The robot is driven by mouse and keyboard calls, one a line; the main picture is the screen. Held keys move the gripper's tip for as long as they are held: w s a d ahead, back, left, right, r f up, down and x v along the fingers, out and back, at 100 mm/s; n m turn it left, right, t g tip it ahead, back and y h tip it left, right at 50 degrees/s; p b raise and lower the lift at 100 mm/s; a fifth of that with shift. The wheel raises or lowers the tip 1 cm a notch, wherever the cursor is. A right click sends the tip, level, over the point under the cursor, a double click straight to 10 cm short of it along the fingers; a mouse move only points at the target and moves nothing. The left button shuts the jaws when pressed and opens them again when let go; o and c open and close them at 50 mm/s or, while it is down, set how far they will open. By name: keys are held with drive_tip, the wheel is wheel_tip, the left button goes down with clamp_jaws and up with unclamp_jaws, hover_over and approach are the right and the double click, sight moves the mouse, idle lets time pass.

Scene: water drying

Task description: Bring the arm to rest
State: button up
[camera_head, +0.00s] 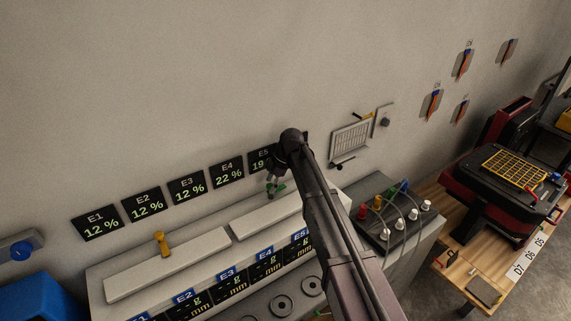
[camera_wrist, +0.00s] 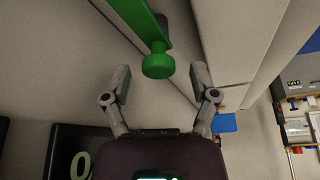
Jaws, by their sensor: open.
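My gripper (camera_wrist: 160,84) is open, its two fingers spread apart in the wrist view. A green handle with a round knob (camera_wrist: 158,64) shows just beyond and between the fingertips, with clear gaps on both sides. In the head view my arm reaches up across the middle, and my gripper (camera_head: 275,182) is at the wall end of the white bench, beside the green handle (camera_head: 278,190). The arm hides part of the bench and the E5 display (camera_head: 260,160). I cannot tell the exact distance between the fingertips and the handle.
A yellow handle (camera_head: 160,243) stands at the left white cover (camera_head: 170,265). A dark box with coloured knobs and cables (camera_head: 393,215) sits right of my arm. A wooden table (camera_head: 460,262) with a black-and-red machine (camera_head: 505,185) is farther right. A blue bin (camera_head: 40,298) is at lower left.

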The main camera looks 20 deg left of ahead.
sight(299, 203)
drive_tip(key=d+m, duration=0.1)
drive_tip(key=d, duration=0.2)
drive_tip(key=s+d+f+m, duration=0.1)
drive_tip(key=d+m, duration=0.1)
drive_tip(key=d, duration=0.2)
drive_tip(key=d+m+b, duration=0.1)
drive_tip(key=d+m, duration=0.1)
drive_tip(key=d, duration=0.2)
drive_tip(key=shift+s+d+f+t, duration=0.2)
drive_tip(key=shift+s+f+t, duration=0.05)
drive_tip(key=shift+s+t, duration=0.05)
drive_tip(key=s+d+f+m+h+b, duration=0.1)
drive_tip(key=s+d+m, duration=0.4)
drive_tip(key=d, duration=0.5)
drive_tip(key=s+d+f+m+t+h+b, duration=0.1)
drive_tip(key=s+d+m, duration=0.4)
drive_tip(key=d, duration=0.6)
drive_tip(key=s+d+f+m+h+b, duration=0.1)
drive_tip(key=s+d+f+m, duration=0.1)
drive_tip(key=s+d+m, duration=0.4)
drive_tip(key=d+m, duration=0.2)
drive_tip(key=d, duration=0.3)
drive_tip(key=shift+d+m+h, duration=0.25)
drive_tip(key=shift+m+h, duration=0.05)
drive_tip(key=shift+h, duration=0.1)
